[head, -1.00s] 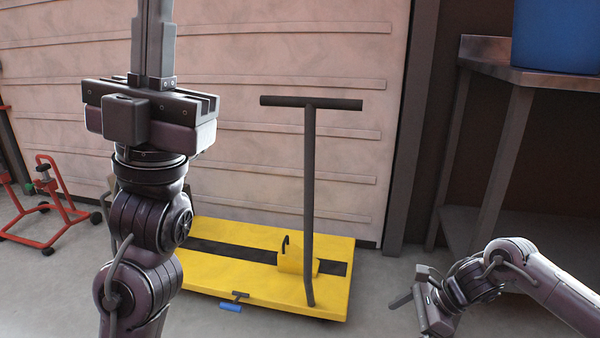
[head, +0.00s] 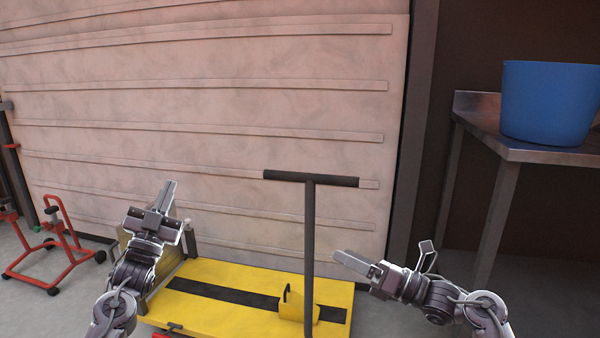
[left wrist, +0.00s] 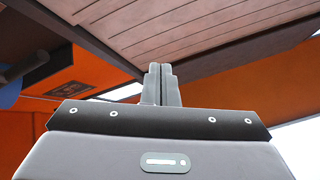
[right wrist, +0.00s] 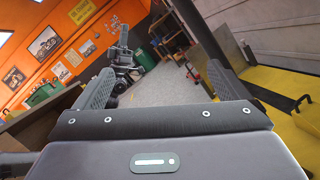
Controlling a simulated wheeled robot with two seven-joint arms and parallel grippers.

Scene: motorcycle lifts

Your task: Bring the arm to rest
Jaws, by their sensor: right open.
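My left gripper (head: 165,195) points up at the left in the head view, above the left end of the yellow lift. In the left wrist view its two fingers (left wrist: 161,75) stand together with nothing between them. My right gripper (head: 389,257) is in the head view to the right of the dark T-handle (head: 309,225), with its fingers spread wide. In the right wrist view the same fingers (right wrist: 160,88) are apart with nothing gripped. From the head view I cannot tell the exact gap between the right gripper and the handle post.
The yellow motorcycle lift (head: 235,285) lies low in front of a pale slatted door (head: 250,100). A red stand (head: 65,245) is at the left. A metal table (head: 490,140) with a blue bucket (head: 548,105) stands at the right.

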